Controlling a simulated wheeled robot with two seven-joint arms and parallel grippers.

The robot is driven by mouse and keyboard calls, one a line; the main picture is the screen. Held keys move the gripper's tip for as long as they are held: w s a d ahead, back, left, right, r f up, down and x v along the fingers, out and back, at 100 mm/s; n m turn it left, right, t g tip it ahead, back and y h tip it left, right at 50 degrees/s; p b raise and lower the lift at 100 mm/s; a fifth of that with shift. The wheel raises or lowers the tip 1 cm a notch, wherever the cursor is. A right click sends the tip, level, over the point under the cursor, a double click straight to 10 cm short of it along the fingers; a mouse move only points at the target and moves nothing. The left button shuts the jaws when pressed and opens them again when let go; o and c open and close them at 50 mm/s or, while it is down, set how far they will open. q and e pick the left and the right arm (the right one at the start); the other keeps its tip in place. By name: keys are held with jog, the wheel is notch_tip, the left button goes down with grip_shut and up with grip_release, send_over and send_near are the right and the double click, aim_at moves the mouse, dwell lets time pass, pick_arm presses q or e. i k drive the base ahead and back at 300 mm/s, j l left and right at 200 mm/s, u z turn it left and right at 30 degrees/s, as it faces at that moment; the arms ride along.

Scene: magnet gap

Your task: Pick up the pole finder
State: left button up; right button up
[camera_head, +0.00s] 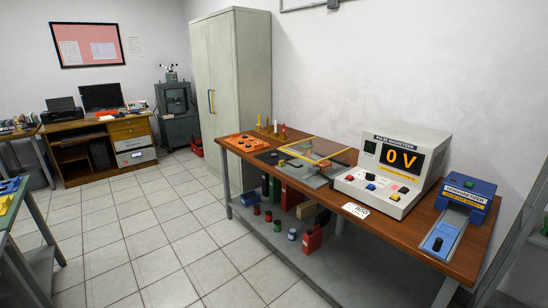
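I cannot tell for certain which thing is the pole finder. A small wooden rack (268,132) at the far left end of the workbench holds thin upright items with yellow, white and red parts. They are too small to identify. An orange tray (243,142) with dark round spots lies in front of the rack. Neither of my grippers shows in the head view.
The brown workbench (345,192) stands along the wall. It carries a yellow-edged clear panel (312,148), a pulse magnetizer (395,170) reading 0 V and a blue demagnetizer (460,205). Several cans and blocks sit on its lower shelf (345,280). Tiled floor (170,235) is open at left.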

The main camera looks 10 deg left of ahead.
aim_at(259, 124)
jog(key=i+j+u, duration=0.45)
jog(key=i+u, duration=0.25)
jog(key=i+j+u, duration=0.1)
jog(key=i+u, duration=0.25)
jog(key=i+j+u, duration=0.3)
jog(key=i, duration=0.95)
jog(key=i+u, duration=0.3)
jog(key=i, duration=0.95)
jog(key=i+l+z, duration=0.1)
jog(key=i+z, duration=0.15)
jog(key=i, duration=0.45)
jog(key=i+z, duration=0.3)
jog(key=i, duration=0.45)
jog(key=i+j+z, duration=0.25)
jog(key=i, duration=0.45)
